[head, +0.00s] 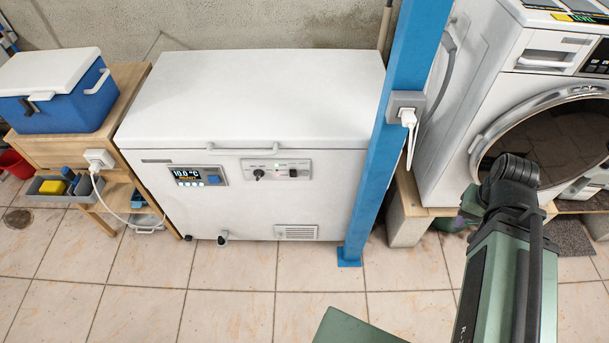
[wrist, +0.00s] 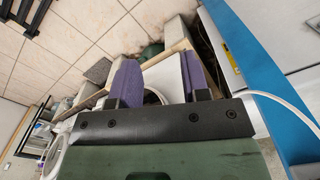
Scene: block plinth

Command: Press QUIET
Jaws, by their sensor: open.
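No label reading QUIET is legible in either view. A white chest freezer (head: 255,110) has a small display (head: 188,177) reading about 10.0 °C, with an orange line too small to read and a blue part beside it. To its right is a control panel (head: 277,169) with a dark knob and small switches. A white washing machine (head: 490,80) at the right has a panel partly cut off by the frame. My gripper (wrist: 159,82) shows two purple fingers held apart, with nothing between them. In the head view my arm reaches toward the washer's front; its fingers are not clearly visible.
A blue post (head: 385,150) with a socket (head: 405,105) and plugged white cable stands between freezer and washer. A wooden cabinet (head: 128,95) bearing a blue cooler (head: 60,105) is at the left. The washer stands on a raised plinth (head: 408,205). Tiled floor (head: 235,310) before the freezer is clear.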

